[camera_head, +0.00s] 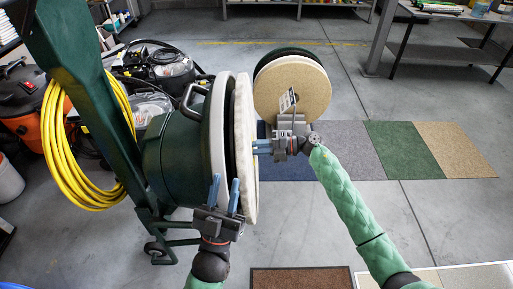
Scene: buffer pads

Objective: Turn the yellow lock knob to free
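The dark green floor machine (172,160) is tipped back, with its round head turned to the right. A pale pad (244,180) shows nearly edge-on on its face. I see no yellow lock knob; the pad's face is turned away and my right gripper covers part of its middle. My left gripper (225,193) is open, its two blue fingers apart and pointing up, in front of the head's lower edge. My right gripper (263,147) points left at the middle of the pad's face. Its fingertips are partly hidden, so I cannot tell if it grips anything.
A beige round pad (300,88) stands upright behind my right gripper. A coiled yellow cord (62,150) hangs on the machine's handle. Other machines (160,65) stand at the back left. Carpet samples (405,150) lie flat on the right. Grey floor (455,215) there is open.

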